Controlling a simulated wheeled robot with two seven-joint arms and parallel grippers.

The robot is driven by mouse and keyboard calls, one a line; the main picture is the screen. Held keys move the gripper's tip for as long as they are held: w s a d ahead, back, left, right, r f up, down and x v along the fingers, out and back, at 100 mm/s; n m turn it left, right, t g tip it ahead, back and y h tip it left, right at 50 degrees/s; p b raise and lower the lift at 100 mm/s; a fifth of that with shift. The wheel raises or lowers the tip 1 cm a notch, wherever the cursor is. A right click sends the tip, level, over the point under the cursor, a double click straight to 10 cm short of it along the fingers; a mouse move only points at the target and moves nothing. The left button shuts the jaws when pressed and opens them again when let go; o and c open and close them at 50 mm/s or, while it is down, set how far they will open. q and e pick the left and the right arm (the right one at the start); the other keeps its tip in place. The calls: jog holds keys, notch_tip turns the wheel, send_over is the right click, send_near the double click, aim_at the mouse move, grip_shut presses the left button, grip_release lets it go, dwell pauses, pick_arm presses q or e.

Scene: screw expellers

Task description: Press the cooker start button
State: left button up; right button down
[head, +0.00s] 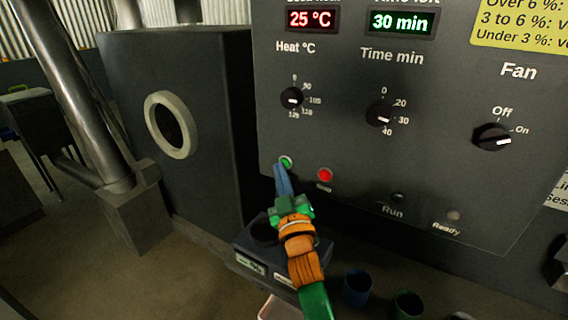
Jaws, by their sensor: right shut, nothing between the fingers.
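The green start button (286,161) is on the lower left of the grey control panel (340,140). A red button (325,174) sits to its right. My right gripper (282,170) is shut, with its blue fingers pointing up at the green button. The fingertips are right at the button's lower edge; I cannot tell whether they touch it. The panel displays read 25 °C (311,19) and 30 min (401,22). The Run lamp (397,196) looks dark. My left gripper is out of view.
The heat knob (291,97), time knob (379,115) and fan knob (492,137) are above and right of the buttons. A dark box with a round port (171,125) stands left. Below are a small dark device (262,250) and a blue cup (357,287).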

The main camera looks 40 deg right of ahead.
jog(key=shift+d, duration=0.25)
dwell(0.6)
jog(key=shift+s+a, duration=0.25)
jog(key=shift+a, duration=0.5)
